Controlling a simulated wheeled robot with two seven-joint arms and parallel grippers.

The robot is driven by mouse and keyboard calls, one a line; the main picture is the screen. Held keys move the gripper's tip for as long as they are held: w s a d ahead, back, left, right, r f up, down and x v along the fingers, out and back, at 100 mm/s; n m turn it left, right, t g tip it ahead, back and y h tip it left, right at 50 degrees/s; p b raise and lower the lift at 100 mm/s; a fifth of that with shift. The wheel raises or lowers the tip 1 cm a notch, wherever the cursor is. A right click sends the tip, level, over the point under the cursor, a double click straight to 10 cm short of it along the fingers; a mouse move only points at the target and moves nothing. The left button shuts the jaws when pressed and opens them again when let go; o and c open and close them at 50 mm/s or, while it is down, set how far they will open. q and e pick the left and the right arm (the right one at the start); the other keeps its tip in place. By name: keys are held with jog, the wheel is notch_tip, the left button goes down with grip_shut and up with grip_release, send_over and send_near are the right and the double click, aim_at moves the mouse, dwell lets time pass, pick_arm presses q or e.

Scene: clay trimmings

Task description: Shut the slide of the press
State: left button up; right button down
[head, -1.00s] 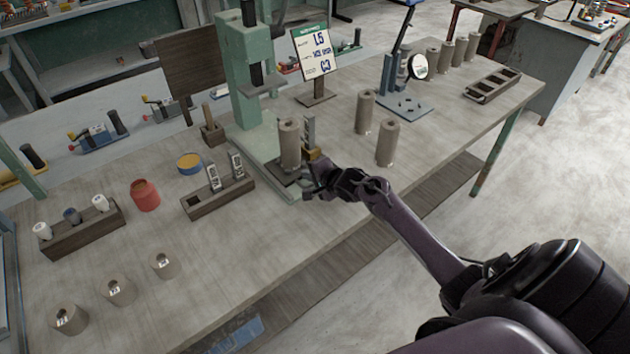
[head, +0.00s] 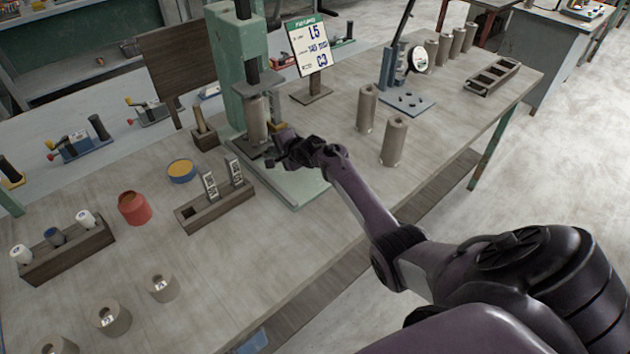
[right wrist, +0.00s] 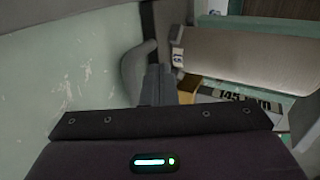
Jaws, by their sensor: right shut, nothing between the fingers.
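The green press (head: 228,70) stands on the bench, with its ram (head: 246,58) coming down from the head. A grey-brown cylinder (head: 257,122) stands upright on the press's slide, directly below the ram; most of the slide is hidden by the cylinder and my gripper. My right gripper (head: 274,160) is shut and empty at the front of the slide, close to the cylinder's foot. In the right wrist view the shut fingers (right wrist: 152,86) are beside the cylinder (right wrist: 250,58) and a scale marked 145 mm (right wrist: 245,99). I cannot tell whether they touch the slide. My left gripper is not in view.
A wooden rack with two tags (head: 215,205) and a red pot (head: 134,208) stand left of the press. Two cylinders (head: 394,142) and a blue stand (head: 408,102) are to its right. A sign (head: 307,48) stands behind.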

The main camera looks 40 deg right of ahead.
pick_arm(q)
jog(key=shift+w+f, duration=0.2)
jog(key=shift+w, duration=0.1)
pick_arm(e)
jog(key=shift+w, duration=0.6)
jog(key=shift+r, duration=0.15)
